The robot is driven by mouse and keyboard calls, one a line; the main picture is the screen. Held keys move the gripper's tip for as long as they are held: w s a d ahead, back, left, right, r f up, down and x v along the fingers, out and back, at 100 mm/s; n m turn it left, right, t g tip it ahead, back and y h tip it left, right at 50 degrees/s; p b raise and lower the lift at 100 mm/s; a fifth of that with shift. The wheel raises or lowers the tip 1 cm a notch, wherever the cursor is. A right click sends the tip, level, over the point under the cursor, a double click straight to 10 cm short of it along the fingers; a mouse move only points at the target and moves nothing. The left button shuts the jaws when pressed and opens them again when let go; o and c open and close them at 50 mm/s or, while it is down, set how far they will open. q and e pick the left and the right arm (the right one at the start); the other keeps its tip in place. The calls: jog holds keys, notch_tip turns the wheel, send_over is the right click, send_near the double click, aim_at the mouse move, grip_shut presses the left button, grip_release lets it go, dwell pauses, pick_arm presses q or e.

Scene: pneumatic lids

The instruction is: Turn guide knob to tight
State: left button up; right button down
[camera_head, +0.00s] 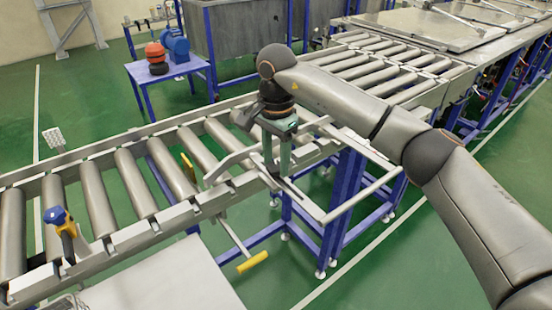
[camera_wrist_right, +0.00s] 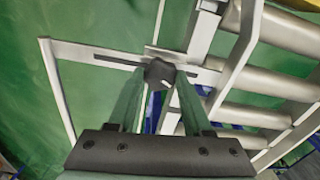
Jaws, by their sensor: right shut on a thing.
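The guide knob (camera_wrist_right: 159,71) is a small dark, faceted knob at a slotted metal bracket beside the conveyor, seen in the right wrist view. My right gripper (camera_wrist_right: 158,84) has its two green fingers on either side of the knob and is shut on it. In the head view my right gripper (camera_head: 278,172) points down at the near side of the conveyor, and its fingers hide the knob there. The slotted bracket (camera_head: 297,197) shows just below the fingers. The knob's turn angle cannot be read. My left gripper is not in view.
The roller conveyor (camera_head: 128,183) runs under my right arm, with a grey guide rail (camera_head: 232,163) close to the gripper. A yellow-handled lever (camera_head: 252,262) hangs below its near side. A blue-and-yellow handle (camera_head: 61,226) stands at left. A blue table (camera_head: 165,70) is behind.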

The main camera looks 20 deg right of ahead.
jog(key=m, duration=0.3)
jog(key=shift+m+p, duration=0.4)
jog(key=m, duration=0.3)
jog(key=shift+m, duration=0.3)
jog(key=m, duration=0.3)
jog(key=shift+m+p, duration=0.3)
jog(key=shift+p, duration=0.1)
jog(key=m, duration=0.3)
jog(key=shift+w+m, duration=0.1)
jog(key=shift+m, duration=0.2)
jog(key=m, duration=0.3)
jog(key=shift+m+p, duration=0.3)
jog(key=m, duration=0.3)
jog(key=shift+m, duration=0.3)
jog(key=m+p, duration=0.1)
jog(key=m, duration=0.6)
jog(key=shift+d, duration=0.1)
